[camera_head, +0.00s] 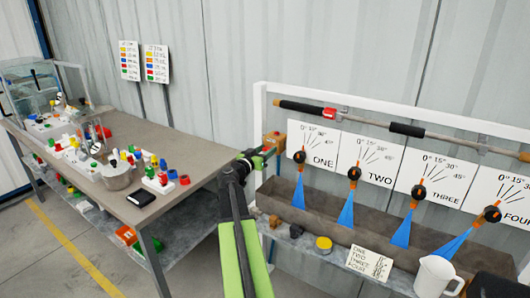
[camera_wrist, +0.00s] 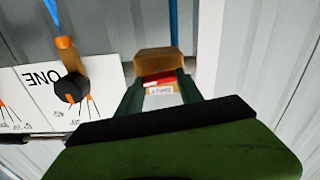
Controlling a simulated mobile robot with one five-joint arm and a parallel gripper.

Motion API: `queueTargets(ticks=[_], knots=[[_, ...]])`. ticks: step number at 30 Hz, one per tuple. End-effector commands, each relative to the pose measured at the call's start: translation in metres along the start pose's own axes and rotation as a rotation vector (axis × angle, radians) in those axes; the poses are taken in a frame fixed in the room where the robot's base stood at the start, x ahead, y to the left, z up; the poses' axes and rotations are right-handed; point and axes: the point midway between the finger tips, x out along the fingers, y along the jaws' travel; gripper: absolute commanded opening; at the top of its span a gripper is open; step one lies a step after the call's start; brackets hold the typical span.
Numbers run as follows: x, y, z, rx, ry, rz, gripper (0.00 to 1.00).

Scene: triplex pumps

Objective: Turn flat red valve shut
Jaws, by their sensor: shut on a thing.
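The flat red valve (camera_wrist: 158,79) shows in the wrist view as a red piece against a tan-brown block (camera_wrist: 158,62). The block also shows in the head view (camera_head: 274,139), at the left post of the white frame. My gripper (camera_wrist: 160,84) has its two dark green fingers on either side of the red piece and is shut on it. A small pale label with lettering too blurred to read lies between the fingers. In the head view my gripper (camera_head: 259,157) reaches the block from the left, and the red part is mostly hidden there.
Signs ONE (camera_head: 312,148) to FOUR, with black-knobbed levers and blue pointers, stand right of my gripper. A pipe with a red fitting (camera_head: 330,113) runs above. A white jug (camera_head: 434,277) stands lower right. A cluttered bench (camera_head: 150,205) is at left.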

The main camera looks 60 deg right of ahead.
Motion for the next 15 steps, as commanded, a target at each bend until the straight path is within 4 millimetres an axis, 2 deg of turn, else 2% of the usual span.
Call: queueTargets(ticks=[15], knots=[[0.0017,-0.0014,-0.0006,-0.474,0.003,0.001,0.03]])
